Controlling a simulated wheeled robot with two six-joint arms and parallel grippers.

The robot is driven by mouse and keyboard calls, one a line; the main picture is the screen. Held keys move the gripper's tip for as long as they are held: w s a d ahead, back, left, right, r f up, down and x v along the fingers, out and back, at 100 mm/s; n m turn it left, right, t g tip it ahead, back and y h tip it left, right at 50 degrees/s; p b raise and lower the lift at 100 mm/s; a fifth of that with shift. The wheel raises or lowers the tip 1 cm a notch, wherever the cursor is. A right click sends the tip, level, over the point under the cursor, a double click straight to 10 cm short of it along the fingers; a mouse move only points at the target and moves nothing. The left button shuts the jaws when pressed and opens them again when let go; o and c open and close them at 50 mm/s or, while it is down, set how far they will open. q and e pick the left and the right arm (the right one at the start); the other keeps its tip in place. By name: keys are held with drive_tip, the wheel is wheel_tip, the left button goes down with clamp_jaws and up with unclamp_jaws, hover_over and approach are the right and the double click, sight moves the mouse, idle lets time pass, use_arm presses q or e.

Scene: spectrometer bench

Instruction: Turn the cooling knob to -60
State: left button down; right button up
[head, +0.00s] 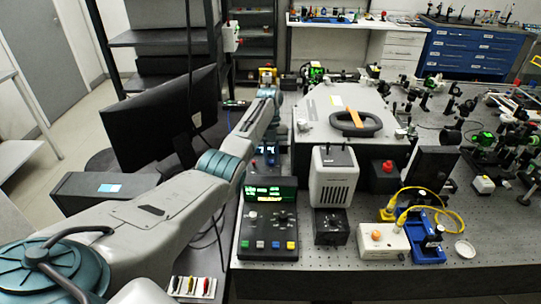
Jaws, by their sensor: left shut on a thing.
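My left arm reaches from the lower left to the far left edge of the bench, and its wrist bends over there. My left gripper (271,150) is small and dark below the wrist, at a small unit with a blue display (264,148). It appears shut on the cooling knob, which the fingers and arm mostly hide. I cannot read the knob's setting or scale. My right gripper is out of view.
A control box (268,222) with a green display and coloured buttons stands in front. A white vented unit (334,178) and a big grey instrument (345,110) stand to the right. A black monitor (160,115) is left of the arm.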

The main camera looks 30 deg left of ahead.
use_arm(q)
drive_tip(key=shift+w+r+m+y, duration=0.15)
drive_tip(key=shift+m+y, duration=0.35)
drive_tip(key=shift+m, duration=0.7)
drive_tip(key=c, duration=1.3)
unclamp_jaws()
drive_tip(key=shift+d, duration=0.1)
